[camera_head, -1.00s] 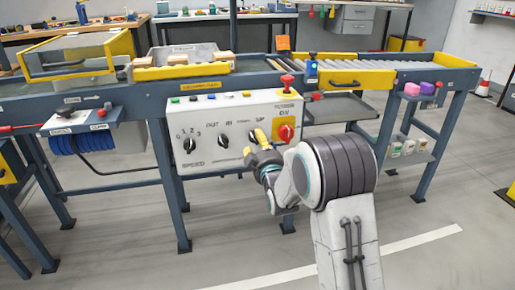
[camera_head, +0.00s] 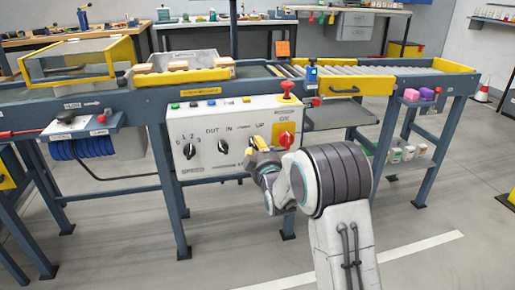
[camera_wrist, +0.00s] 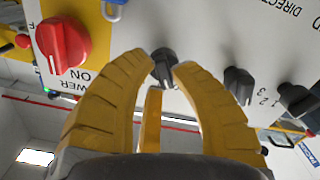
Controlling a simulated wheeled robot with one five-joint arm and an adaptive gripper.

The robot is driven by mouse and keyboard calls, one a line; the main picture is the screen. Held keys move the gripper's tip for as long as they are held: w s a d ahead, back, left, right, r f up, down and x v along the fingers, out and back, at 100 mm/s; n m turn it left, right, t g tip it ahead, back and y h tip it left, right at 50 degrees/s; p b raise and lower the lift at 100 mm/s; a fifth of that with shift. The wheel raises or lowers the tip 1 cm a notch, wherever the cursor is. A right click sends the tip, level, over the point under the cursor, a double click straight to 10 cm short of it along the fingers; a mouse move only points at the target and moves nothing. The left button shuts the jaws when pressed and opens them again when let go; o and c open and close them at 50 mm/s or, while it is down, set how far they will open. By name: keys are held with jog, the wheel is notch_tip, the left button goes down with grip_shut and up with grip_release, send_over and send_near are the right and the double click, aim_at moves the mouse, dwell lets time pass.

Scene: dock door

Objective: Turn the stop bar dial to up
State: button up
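A control panel (camera_head: 200,160) carries a row of dials. In the wrist view, the black dial (camera_wrist: 163,66) beside the red power switch (camera_wrist: 63,45) is between my gripper's (camera_wrist: 163,68) yellow fingertips. The fingers are apart, one on each side of it; whether they touch it I cannot tell. Its label and pointer direction are not readable there. In the head view, my gripper (camera_head: 258,148) is in front of the panel's right half and largely hides that dial. The word UP shows just above the gripper.
The OUT/IN dial (camera_head: 222,146) and the numbered speed dial (camera_head: 189,150) are left of my gripper. A red power switch (camera_head: 286,139) is close on the right, with a red mushroom button (camera_head: 287,88) above. A conveyor frame (camera_head: 100,97) runs behind. Open floor lies in front.

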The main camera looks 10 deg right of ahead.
grip_shut()
jog(key=shift+m, duration=0.4)
jog(key=m, duration=0.5)
jog(key=shift+f+m, duration=0.1)
jog(key=shift+m, duration=0.3)
jog(key=m, duration=0.5)
jog(key=shift+f, duration=0.1)
jog(key=shift+m, duration=0.3)
jog(key=o, duration=0.6)
grip_release()
jog(key=shift+a, duration=0.1)
jog(key=shift+c, duration=0.2)
